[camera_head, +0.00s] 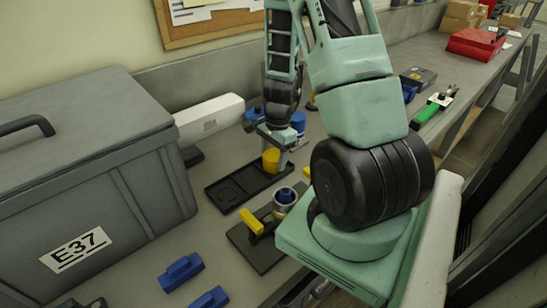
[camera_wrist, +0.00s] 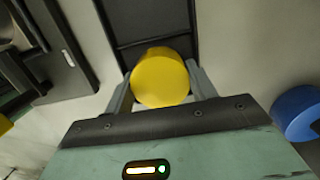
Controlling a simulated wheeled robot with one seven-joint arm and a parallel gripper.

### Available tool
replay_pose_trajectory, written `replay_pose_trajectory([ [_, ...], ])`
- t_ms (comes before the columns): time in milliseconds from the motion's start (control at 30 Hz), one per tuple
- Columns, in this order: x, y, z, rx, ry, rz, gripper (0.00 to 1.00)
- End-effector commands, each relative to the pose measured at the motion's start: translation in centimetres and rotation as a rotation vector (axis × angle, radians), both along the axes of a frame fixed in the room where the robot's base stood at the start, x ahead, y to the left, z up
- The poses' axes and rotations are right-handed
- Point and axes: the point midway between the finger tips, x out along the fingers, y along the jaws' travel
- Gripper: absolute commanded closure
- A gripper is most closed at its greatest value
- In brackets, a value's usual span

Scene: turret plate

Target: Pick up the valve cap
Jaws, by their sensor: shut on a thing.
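The valve cap looks to be the round yellow piece (camera_head: 271,160), seen large in the wrist view (camera_wrist: 160,78). My gripper (camera_head: 277,152) points down at the far end of a dark tray (camera_head: 229,196). In the wrist view my gripper (camera_wrist: 160,90) has one finger on each side of the yellow cap and is shut on it. The tray also shows behind the cap in the wrist view (camera_wrist: 151,18). I cannot tell whether the cap touches the tray or hangs just above it.
A black plate with a yellow handle (camera_head: 251,221) and a metal ring part with a blue centre (camera_head: 285,198) lies nearer. Blue pieces (camera_head: 181,272) lie at the front. A large grey case marked E37 (camera_head: 95,160) blocks the left. A white device (camera_head: 210,118) stands behind.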

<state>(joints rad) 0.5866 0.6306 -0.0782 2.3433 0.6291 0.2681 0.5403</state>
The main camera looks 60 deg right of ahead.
Motion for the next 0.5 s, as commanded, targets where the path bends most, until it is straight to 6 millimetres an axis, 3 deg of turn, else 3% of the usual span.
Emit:
replay_pose_trajectory([
  [167,0.1,0.0,1.5,-0.003,-0.004,0.002,0.66],
  [500,0.1,0.0,8.0,-0.003,-0.004,0.004,0.66],
])
